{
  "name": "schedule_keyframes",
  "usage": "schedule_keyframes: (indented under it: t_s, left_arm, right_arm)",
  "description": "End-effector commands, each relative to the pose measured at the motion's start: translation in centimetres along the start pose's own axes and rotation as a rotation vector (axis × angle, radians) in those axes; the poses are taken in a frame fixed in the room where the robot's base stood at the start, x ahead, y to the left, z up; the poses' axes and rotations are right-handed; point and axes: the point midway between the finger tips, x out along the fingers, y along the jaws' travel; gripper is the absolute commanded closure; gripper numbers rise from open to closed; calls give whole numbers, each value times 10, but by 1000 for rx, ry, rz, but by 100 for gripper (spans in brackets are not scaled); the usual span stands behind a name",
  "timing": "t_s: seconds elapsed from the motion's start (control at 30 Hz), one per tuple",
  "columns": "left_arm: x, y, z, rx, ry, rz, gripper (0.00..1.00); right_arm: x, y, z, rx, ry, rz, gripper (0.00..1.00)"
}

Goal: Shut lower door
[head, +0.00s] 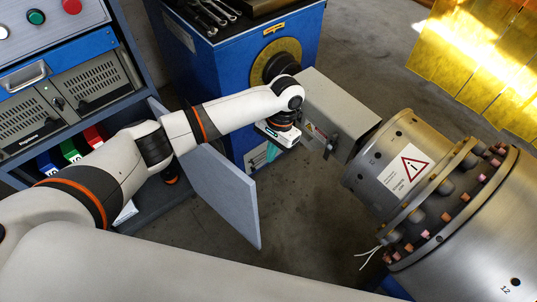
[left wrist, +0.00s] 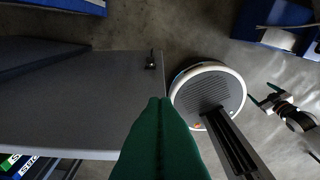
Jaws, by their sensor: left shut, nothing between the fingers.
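The lower door is a flat grey panel (head: 222,190) that stands open, jutting out from the blue-grey cabinet (head: 140,50). In the left wrist view the door (left wrist: 80,95) fills much of the left side, with a small dark latch (left wrist: 150,62) near its edge. My left gripper (head: 270,154) has green fingers and is to the right of the door in the head view. In the left wrist view its fingertips (left wrist: 160,101) are together, empty, and overlap the door's edge; I cannot tell whether they touch it.
Binders (head: 70,150) stand in the cabinet's lower compartment. A blue workbench (head: 235,50) with a grey box-shaped part (head: 335,105) is behind my left gripper. A large metal rotor housing (head: 400,165) is at right. Bare floor (head: 305,200) shows between door and housing.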

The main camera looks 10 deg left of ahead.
Motion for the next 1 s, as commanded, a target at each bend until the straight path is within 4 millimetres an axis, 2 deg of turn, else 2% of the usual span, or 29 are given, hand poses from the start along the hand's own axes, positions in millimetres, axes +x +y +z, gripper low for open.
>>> schedule_keyframes:
  t_s: [0.33,0.4,0.6,1.0]
  left_arm:
    - [75,0,-1,0,2,1,100]
    - [72,1,-14,2,-1,1,100]
    - [80,0,-34,2,-2,1,100]
    - [83,0,-39,2,-2,0,100]
  right_arm:
    - [-6,2,0,1,1,3,15]
    - [-17,2,1,1,2,3,15]
    - [-25,2,2,1,2,3,15]
    - [-26,1,1,1,2,2,15]
